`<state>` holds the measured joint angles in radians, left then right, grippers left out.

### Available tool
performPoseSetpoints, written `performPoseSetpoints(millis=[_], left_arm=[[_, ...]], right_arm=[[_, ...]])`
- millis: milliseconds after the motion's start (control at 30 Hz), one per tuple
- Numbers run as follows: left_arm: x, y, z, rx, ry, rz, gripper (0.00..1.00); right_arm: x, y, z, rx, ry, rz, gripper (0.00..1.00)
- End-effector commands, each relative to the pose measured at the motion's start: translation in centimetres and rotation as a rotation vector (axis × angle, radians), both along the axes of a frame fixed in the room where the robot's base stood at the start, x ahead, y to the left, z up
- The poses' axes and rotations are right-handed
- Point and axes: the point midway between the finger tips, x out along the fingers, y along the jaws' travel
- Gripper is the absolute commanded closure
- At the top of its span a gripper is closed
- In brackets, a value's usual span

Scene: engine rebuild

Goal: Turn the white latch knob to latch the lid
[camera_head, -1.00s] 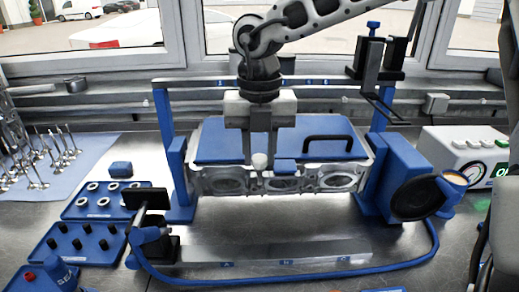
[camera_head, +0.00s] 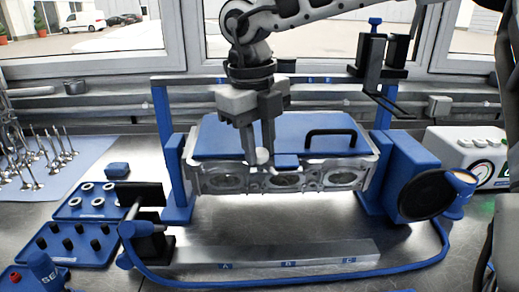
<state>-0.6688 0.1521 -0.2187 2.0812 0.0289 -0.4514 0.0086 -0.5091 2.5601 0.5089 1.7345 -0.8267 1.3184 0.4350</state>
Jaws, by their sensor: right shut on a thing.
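The white latch knob (camera_head: 262,156) sits at the front edge of the blue lid (camera_head: 225,140), left of its middle. The lid, with a black handle (camera_head: 331,137), lies flat over the metal engine head (camera_head: 232,178). A small blue block (camera_head: 286,161) is beside the knob. My right gripper (camera_head: 258,154) reaches down from above, turned at an angle, with its fingers shut around the knob. The fingers hide part of the knob. My left gripper is not in view.
A blue frame (camera_head: 163,120) surrounds the engine head. A round black disc unit (camera_head: 427,195) stands at the right, with a blue hose (camera_head: 300,284) along the front. Blue trays (camera_head: 70,243) and several valves (camera_head: 45,160) lie at the left.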

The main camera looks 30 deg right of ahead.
Motion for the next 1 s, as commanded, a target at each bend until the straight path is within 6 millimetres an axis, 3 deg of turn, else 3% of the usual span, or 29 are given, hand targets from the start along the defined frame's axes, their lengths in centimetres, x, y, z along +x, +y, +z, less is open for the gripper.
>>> performPoseSetpoints(millis=[600,1000], left_arm=[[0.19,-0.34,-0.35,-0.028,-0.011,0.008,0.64],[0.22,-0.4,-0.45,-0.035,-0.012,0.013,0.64]], right_arm=[[-0.03,0.18,0.01,-0.064,0.036,0.573,0.96],[-0.08,0.22,0.04,-0.093,0.054,0.824,0.96]])
